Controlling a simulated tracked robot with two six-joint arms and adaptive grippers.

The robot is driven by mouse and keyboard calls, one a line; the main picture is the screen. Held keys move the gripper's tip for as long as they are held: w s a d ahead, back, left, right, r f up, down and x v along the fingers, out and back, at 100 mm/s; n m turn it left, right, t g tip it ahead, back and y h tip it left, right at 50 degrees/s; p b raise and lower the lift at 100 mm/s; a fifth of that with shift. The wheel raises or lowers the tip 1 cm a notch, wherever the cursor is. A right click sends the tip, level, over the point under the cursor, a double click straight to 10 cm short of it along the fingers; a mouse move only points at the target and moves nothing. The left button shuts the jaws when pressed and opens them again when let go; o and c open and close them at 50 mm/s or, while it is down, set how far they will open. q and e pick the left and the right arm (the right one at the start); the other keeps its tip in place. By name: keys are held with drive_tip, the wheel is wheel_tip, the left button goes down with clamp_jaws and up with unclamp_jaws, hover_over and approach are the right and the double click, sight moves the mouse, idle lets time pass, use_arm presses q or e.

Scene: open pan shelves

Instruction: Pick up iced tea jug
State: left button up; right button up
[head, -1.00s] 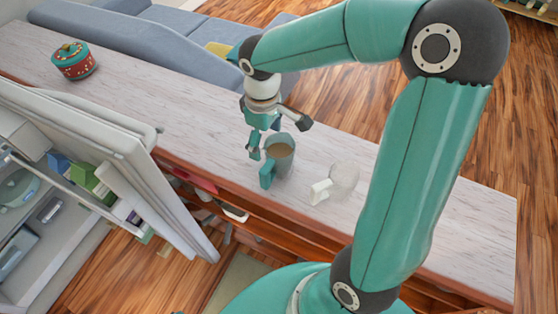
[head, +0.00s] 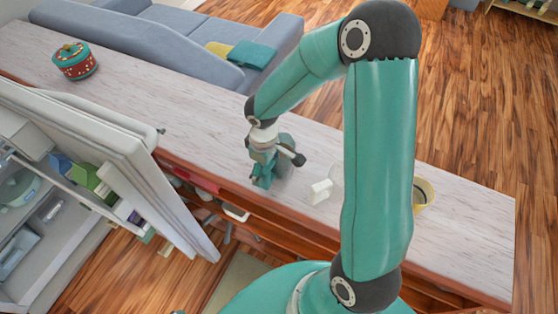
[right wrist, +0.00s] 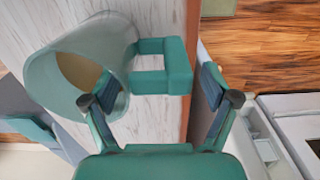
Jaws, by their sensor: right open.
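The iced tea jug (right wrist: 62,85) is a see-through teal jug with brown tea in it and a square teal handle (right wrist: 182,70). In the head view the jug (head: 287,160) stands on the long pale counter, mostly hidden by my right gripper (head: 264,172). In the right wrist view my right gripper (right wrist: 163,93) is open, with its two fingers on either side of the handle. One finger overlaps the jug's rim in this view; I cannot tell if they touch. My left gripper is not in view.
A clear vessel with a white handle (head: 320,192) stands right of the jug, partly behind my arm. A yellow container (head: 424,193) is farther right. A red and teal canister (head: 75,60) is at the counter's far left. An open fridge (head: 110,150) stands at left.

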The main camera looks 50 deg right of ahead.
drive_tip(key=c, duration=1.6)
clamp_jaws()
